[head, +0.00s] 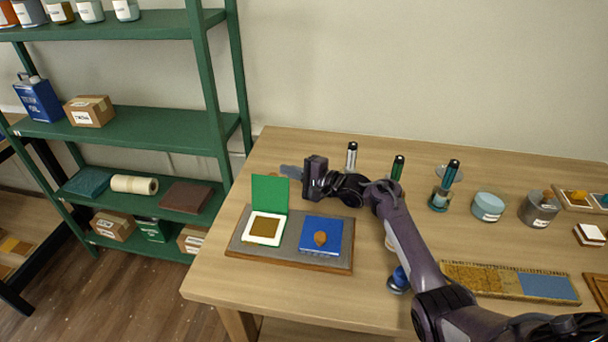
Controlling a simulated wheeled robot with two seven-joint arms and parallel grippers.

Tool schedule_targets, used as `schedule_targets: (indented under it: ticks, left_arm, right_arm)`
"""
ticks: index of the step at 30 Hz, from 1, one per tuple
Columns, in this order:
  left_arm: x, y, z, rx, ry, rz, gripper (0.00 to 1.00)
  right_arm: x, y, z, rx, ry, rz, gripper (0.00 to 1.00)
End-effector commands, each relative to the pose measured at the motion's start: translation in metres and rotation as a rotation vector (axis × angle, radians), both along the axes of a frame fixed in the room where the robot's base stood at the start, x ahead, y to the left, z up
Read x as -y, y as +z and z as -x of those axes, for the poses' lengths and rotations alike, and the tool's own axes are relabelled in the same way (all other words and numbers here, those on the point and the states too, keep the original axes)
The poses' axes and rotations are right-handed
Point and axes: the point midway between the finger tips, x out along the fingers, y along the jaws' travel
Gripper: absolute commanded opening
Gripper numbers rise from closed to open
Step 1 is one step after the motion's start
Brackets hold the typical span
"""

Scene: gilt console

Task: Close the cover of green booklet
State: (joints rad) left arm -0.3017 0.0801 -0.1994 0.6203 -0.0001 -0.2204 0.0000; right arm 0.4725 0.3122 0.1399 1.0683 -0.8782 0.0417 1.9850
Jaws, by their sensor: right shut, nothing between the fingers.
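The green booklet lies on a grey, wood-edged board (295,259) at the left of the table. Its green cover (269,193) stands upright at the back, and its white page with a brown-gold square (265,228) is exposed. My right gripper (290,172) is shut and empty, reaching left just behind the top edge of the green cover. I cannot tell whether it touches the cover. My left gripper is not in view.
Behind my right arm stand several dark-capped bottles, one of them green-capped (397,167). A pale blue tin (488,206) and a grey tin (538,208) stand at the right. A long gold-and-blue panel (510,283) lies at the front right. Green shelves (135,123) stand left of the table.

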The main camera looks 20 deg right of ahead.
Motion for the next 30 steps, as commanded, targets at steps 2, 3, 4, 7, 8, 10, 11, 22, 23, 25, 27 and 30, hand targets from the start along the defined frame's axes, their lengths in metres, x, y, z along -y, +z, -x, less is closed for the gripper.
schedule_targets:
  ticks: [2, 3, 4, 7, 8, 10, 11, 22, 23, 25, 27, 30]
  left_arm:
    - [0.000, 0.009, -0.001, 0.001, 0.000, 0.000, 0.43]
    - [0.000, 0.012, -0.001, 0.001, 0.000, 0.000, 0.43]
    - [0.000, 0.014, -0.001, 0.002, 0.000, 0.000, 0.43]
    - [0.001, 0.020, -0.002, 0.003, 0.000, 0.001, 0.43]
    - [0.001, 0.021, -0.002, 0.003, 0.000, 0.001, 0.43]
    - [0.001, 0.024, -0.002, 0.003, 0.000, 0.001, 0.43]
    - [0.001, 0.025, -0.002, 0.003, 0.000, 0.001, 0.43]
    - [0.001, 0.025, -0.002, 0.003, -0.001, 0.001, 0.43]
    - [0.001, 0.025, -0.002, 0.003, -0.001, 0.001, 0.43]
    - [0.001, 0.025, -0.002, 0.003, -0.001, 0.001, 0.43]
    - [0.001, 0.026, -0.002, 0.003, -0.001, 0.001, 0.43]
    - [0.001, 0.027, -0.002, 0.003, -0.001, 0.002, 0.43]
  right_arm:
    - [-0.007, 0.004, 0.004, -0.001, 0.001, 0.001, 0.00]
    - [-0.010, 0.006, 0.008, -0.001, 0.001, 0.001, 0.00]
    - [-0.012, 0.006, 0.010, -0.002, 0.001, 0.001, 0.00]
    - [-0.017, 0.009, 0.019, -0.002, 0.001, 0.001, 0.00]
    - [-0.018, 0.010, 0.021, -0.001, 0.001, 0.002, 0.00]
    - [-0.021, 0.010, 0.025, -0.001, 0.000, 0.002, 0.00]
    - [-0.022, 0.011, 0.026, 0.000, -0.001, 0.002, 0.00]
    - [-0.025, 0.011, 0.029, 0.000, -0.001, 0.001, 0.00]
    - [-0.025, 0.011, 0.029, 0.000, -0.001, 0.001, 0.00]
    - [-0.025, 0.011, 0.029, 0.001, -0.001, 0.002, 0.00]
    - [-0.025, 0.011, 0.030, 0.005, -0.001, 0.005, 0.00]
    - [-0.026, 0.013, 0.031, 0.021, -0.001, 0.015, 0.00]
